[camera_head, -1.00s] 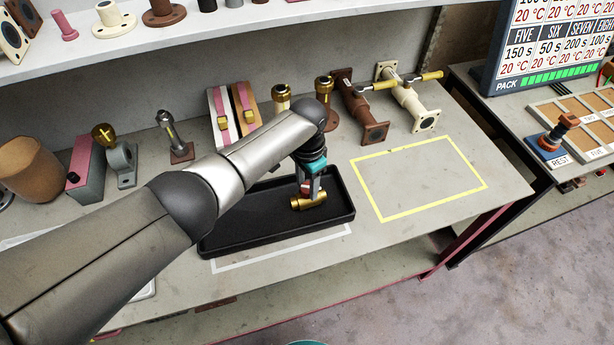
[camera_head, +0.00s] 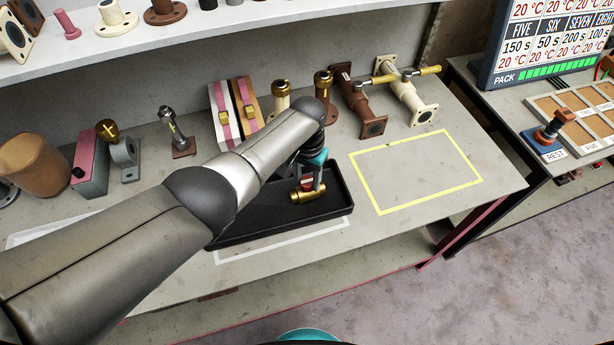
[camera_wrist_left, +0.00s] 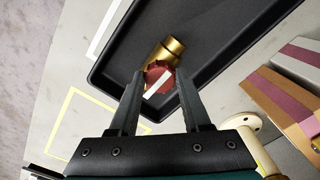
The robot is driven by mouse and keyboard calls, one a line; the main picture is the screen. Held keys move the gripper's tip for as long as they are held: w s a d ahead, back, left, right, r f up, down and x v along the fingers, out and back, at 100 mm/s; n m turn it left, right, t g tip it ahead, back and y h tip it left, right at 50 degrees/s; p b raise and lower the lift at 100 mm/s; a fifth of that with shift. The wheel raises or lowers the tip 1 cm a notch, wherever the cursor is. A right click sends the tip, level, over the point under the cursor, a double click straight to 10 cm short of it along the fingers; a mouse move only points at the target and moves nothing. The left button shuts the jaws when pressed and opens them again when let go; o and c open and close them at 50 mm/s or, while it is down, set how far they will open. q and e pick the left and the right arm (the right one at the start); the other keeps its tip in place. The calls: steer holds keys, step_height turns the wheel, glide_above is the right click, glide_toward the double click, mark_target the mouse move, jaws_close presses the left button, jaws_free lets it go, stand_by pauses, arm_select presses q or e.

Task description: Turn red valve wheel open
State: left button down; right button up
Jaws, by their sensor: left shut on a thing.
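A brass valve (camera_head: 308,195) lies in a black tray (camera_head: 285,231) on the bench. Its red wheel (camera_head: 306,183) faces up. In the left wrist view the red wheel (camera_wrist_left: 158,76) carries a white stripe, and the brass body (camera_wrist_left: 167,50) shows behind it. My left gripper (camera_head: 313,183) reaches down over the tray. Its two dark fingers (camera_wrist_left: 159,80) stand on either side of the wheel and are shut on it. My forearm and wrist hide part of the tray. My right gripper is not in view.
A yellow outline (camera_head: 415,170) marks clear bench to the right of the tray. Flanged pipes (camera_head: 358,100) and other parts stand along the back. A side table with a timing board (camera_head: 545,45) and a red-knobbed device (camera_head: 553,127) is at the right.

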mark_target(307, 182)
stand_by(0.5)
arm_select(q)
steer(key=shift+c, duration=1.8)
jaws_free()
step_height(307, 182, up, 6)
steer(key=shift+f+p, duration=0.2)
steer(key=shift+p, duration=1.05)
step_height(307, 182, up, 10)
steer(key=p, duration=0.1)
steer(key=shift+f, duration=0.15)
